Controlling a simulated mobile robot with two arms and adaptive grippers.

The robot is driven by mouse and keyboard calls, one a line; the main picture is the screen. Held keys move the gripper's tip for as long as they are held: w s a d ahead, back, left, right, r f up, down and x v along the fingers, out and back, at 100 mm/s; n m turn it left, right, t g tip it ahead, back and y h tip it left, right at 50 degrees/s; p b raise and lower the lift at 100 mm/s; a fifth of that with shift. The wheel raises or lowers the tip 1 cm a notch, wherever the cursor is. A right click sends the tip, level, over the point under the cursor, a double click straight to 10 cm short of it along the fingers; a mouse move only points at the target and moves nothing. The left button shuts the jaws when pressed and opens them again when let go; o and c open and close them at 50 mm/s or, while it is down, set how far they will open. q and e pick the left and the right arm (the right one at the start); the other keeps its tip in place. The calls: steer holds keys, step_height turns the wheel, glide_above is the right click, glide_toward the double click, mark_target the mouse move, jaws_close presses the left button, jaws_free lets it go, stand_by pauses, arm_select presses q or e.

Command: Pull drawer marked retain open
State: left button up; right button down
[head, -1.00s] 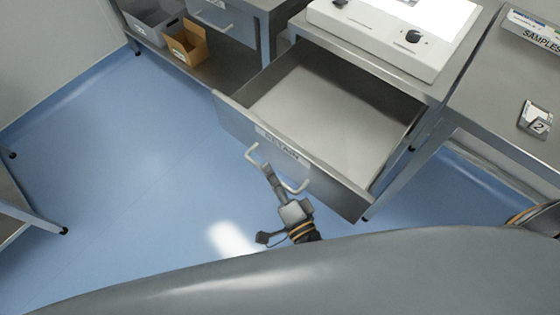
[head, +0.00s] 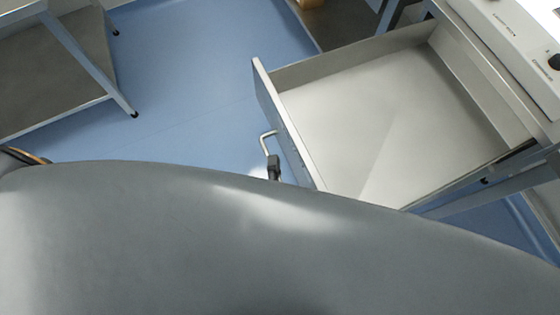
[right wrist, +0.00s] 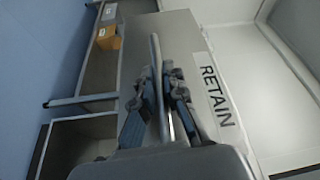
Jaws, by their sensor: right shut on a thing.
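The retain drawer (head: 375,125) is pulled out and its grey tray is empty in the head view. Its front panel (head: 285,125) faces left toward the floor, and the white RETAIN label (right wrist: 215,92) shows in the right wrist view. The drawer's bar handle (head: 264,142) also shows in the right wrist view (right wrist: 157,70). My right gripper (head: 273,166) is shut on this handle, with its fingers on either side of the bar in the right wrist view (right wrist: 160,92). My own grey body hides most of the right arm in the head view. My left gripper is out of view.
A metal table (head: 50,75) stands at the upper left. Blue floor (head: 205,70) is clear between it and the drawer. A white device (head: 515,40) sits above the drawer at the upper right. A tan box (right wrist: 109,37) lies on a lower shelf.

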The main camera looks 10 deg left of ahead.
steer(key=c, duration=1.4)
jaws_free()
steer(key=shift+s, duration=0.1)
